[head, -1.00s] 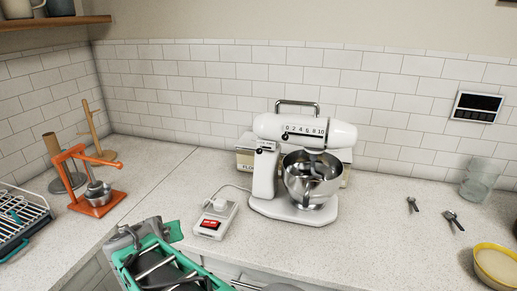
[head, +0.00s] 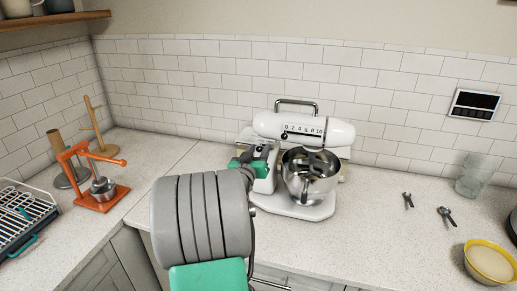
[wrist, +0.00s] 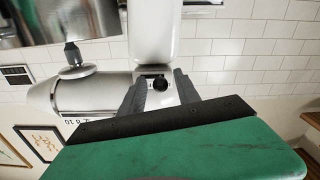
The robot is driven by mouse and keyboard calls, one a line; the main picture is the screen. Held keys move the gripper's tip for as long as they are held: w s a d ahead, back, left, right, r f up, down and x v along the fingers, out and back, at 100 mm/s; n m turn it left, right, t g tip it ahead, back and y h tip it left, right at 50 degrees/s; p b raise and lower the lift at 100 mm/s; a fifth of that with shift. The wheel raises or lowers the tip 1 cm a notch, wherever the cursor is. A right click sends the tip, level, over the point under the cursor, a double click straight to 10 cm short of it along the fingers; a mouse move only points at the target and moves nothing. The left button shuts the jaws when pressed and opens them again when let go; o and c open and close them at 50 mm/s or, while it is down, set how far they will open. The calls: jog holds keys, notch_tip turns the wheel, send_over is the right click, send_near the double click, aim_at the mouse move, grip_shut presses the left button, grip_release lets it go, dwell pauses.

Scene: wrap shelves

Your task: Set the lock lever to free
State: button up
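The white stand mixer (head: 330,132) stands on the counter with its steel bowl (head: 318,190) under the head. In the wrist view its lock lever (wrist: 160,84) shows as a dark round knob on the white neck (wrist: 155,30). My gripper (wrist: 158,92) is open, with one finger on each side of the knob; I cannot tell whether either finger touches it. In the head view my gripper (head: 254,166) is at the left side of the mixer neck and hides the lever. The lever's present setting cannot be read.
An orange press (head: 101,192) and a dish rack (head: 22,228) stand at the left. Measuring spoons (head: 445,213), a glass (head: 470,180) and a yellow bowl (head: 490,262) are at the right. The counter right of the mixer is mostly clear. A tiled wall is behind.

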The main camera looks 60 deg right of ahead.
jog(key=shift+c, duration=0.5)
grip_shut()
dwell(0.8)
